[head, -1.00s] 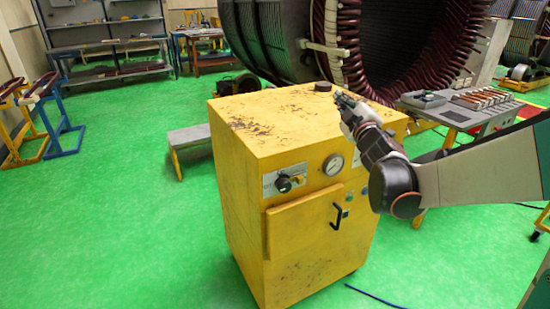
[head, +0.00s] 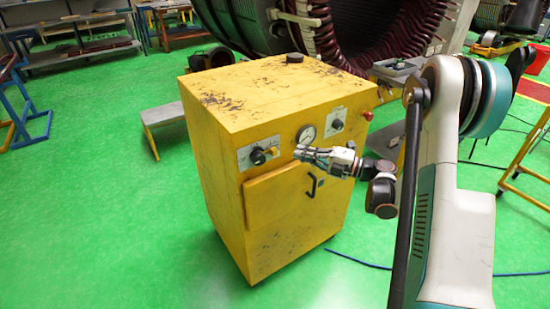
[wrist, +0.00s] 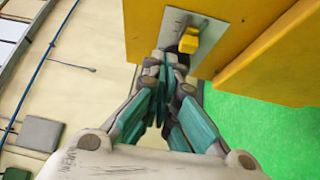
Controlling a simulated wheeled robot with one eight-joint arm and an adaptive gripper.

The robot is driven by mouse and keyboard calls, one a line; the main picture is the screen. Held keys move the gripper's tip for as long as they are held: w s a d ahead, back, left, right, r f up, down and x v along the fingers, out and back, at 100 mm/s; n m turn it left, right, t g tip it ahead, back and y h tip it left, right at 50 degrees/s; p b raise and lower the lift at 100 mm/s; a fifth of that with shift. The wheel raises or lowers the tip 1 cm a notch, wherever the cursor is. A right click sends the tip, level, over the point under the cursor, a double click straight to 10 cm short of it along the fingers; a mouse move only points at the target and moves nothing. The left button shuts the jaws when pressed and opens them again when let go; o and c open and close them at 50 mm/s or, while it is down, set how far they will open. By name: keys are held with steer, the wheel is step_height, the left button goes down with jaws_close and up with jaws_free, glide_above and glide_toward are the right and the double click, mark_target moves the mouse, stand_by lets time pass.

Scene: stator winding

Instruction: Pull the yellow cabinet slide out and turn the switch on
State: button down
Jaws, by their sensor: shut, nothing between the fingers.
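The yellow cabinet (head: 225,125) stands upright on the floor in the head view. Its front has a left plate with a black round switch (head: 258,156) and a small yellow piece (head: 274,151) beside it. In the wrist view the yellow piece (wrist: 188,40) sits on its grey plate, close beyond the fingertips. A thick yellow front panel (head: 268,200) with a black handle (head: 312,186) stands proud of the cabinet below. My gripper (head: 298,153) is shut and empty, just right of the yellow piece; it also shows in the wrist view (wrist: 168,62). Contact cannot be told.
A round gauge (head: 306,134) and a second knob plate (head: 337,124) are right of the left plate. A red button (head: 368,115) is near the right edge. A grey stool (head: 163,114) stands left of the cabinet. The green floor in front is clear.

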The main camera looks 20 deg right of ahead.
mark_target(271, 152)
steer(key=s+f, duration=0.1)
steer(key=s+f+n+g, duration=0.1)
steer(key=f, duration=0.1)
steer(key=b+x, duration=0.2)
steer(key=x, duration=0.8)
steer(key=shift+r, duration=0.2)
